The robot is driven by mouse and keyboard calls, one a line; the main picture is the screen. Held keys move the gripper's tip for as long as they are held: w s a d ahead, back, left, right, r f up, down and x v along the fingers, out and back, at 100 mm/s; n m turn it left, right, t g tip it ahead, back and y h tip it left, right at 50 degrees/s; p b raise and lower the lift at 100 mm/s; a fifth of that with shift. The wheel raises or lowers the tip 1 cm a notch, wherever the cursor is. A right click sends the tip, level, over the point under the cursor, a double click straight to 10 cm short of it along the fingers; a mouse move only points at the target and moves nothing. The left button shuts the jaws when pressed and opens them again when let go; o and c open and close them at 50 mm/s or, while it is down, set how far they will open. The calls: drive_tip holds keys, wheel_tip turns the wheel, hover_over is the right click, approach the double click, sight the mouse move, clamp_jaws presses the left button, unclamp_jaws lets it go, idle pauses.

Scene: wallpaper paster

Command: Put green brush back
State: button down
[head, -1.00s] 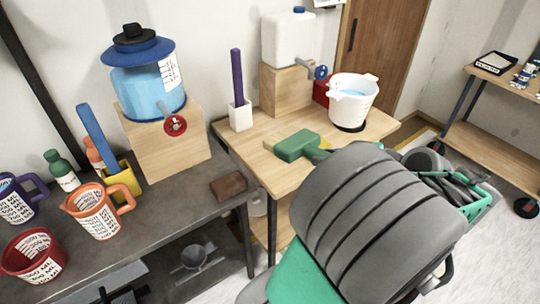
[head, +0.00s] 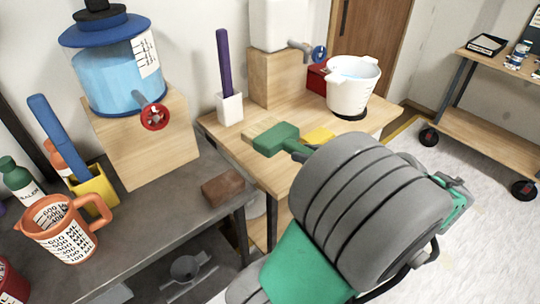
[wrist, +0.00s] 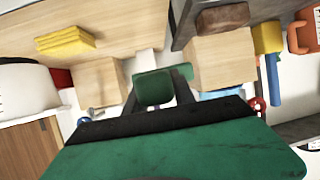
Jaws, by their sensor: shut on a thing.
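The green brush (head: 275,138) shows in the head view above the wooden table, its handle end hidden by my arm. My gripper (wrist: 158,82) is shut on the green brush, whose green block (wrist: 153,88) sits between the two dark fingers in the wrist view. A white holder (head: 230,108) with a purple-handled tool stands at the left of the wooden table. A yellow holder (head: 98,190) with a blue-handled tool stands on the grey bench; the yellow holder also shows in the wrist view (wrist: 267,37).
A brown block (head: 224,188) lies near the grey bench's edge. A yellow sponge (head: 318,136) lies on the wooden table (head: 215,128). A white bucket (head: 350,93), a blue water dispenser (head: 108,75) on a wooden block and an orange jug (head: 65,228) stand around.

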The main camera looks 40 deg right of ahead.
drive_tip(key=w+d+f+b, duration=0.1)
drive_tip(key=w+f, duration=0.1)
drive_tip(key=w, duration=0.3)
drive_tip(key=w+d+f, duration=0.2)
drive_tip(key=w+f, duration=0.1)
drive_tip(key=w, duration=0.1)
hover_over(283, 163)
wheel_tip(283, 163, down, 5)
drive_tip(key=shift+r, duration=0.15)
wheel_tip(283, 163, down, 3)
drive_tip(key=shift+w+d+r+b, duration=0.1)
drive_tip(key=shift+w+b, duration=0.05)
drive_tip(key=shift+b, duration=0.3)
drive_tip(key=c, duration=1.1)
unclamp_jaws()
drive_tip(key=shift+o, duration=0.2)
